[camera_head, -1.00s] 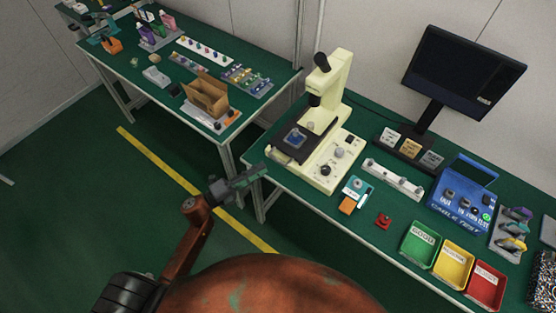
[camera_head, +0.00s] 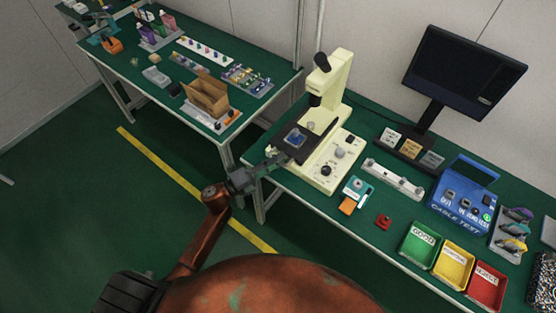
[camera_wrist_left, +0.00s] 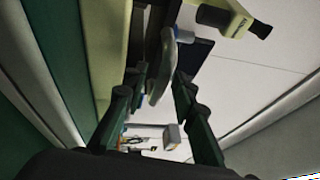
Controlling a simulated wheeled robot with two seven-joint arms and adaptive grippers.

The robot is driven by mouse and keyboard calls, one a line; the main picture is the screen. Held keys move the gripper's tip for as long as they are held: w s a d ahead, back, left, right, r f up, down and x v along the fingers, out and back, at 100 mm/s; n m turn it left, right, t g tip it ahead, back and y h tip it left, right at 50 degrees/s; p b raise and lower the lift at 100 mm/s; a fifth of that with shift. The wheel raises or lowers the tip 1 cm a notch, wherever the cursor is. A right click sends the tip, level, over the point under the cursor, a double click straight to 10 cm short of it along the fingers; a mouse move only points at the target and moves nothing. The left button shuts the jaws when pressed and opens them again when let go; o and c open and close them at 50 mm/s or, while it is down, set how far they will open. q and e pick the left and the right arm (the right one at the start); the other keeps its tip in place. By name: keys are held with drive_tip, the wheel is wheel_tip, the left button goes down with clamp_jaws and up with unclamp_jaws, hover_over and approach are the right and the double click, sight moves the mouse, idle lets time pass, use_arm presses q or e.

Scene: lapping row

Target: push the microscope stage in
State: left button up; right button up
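The cream microscope (camera_head: 338,85) stands on the green bench, with its dark stage (camera_head: 320,138) sticking out to the front left. A small blue piece (camera_head: 294,137) sits on the stage. My left gripper (camera_head: 279,158) is right at the stage's near-left end; whether it touches is unclear. In the left wrist view my left gripper (camera_wrist_left: 160,82) has its two fingers apart, with a pale rounded part between or just beyond the tips. I cannot tell contact there. The microscope's cream body (camera_wrist_left: 108,40) also shows in that view. My right gripper is not in view.
Right of the microscope are a teal meter (camera_head: 358,187), a red button (camera_head: 384,221), a white fixture (camera_head: 393,180) and a blue cable tester (camera_head: 463,200). Green, yellow and red bins line the front edge. A second bench (camera_head: 150,85) stands left, across a floor gap.

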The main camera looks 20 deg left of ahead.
use_arm(q)
clamp_jaws()
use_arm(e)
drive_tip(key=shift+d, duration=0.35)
